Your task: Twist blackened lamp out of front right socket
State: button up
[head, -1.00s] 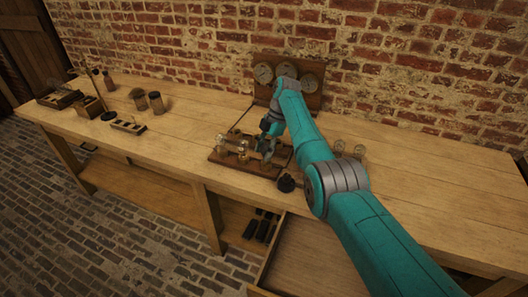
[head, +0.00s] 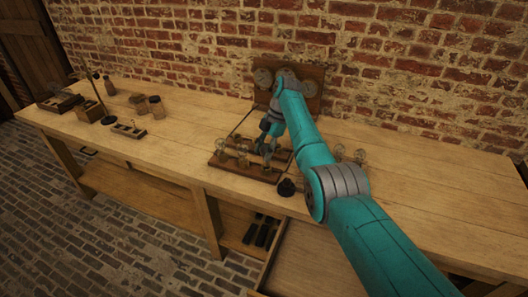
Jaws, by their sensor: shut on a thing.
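The wooden lamp board (head: 226,168) lies on the bench in front of the gauge panel, with small glass lamps (head: 243,160) standing in brass sockets on its left and middle parts. My gripper (head: 266,152) points down over the right front part of the board. It is shut on the blackened lamp (head: 267,160), which is small and mostly hidden by the fingers. I cannot tell whether the lamp's base is still seated in the front right socket, which is also hidden.
A dark round object (head: 286,187) sits at the bench's front edge, right of the board. Two clear lamps (head: 349,154) stand behind my arm. An open drawer (head: 315,262) juts out below.

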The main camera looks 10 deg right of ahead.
jog(key=shift+r, duration=2.35)
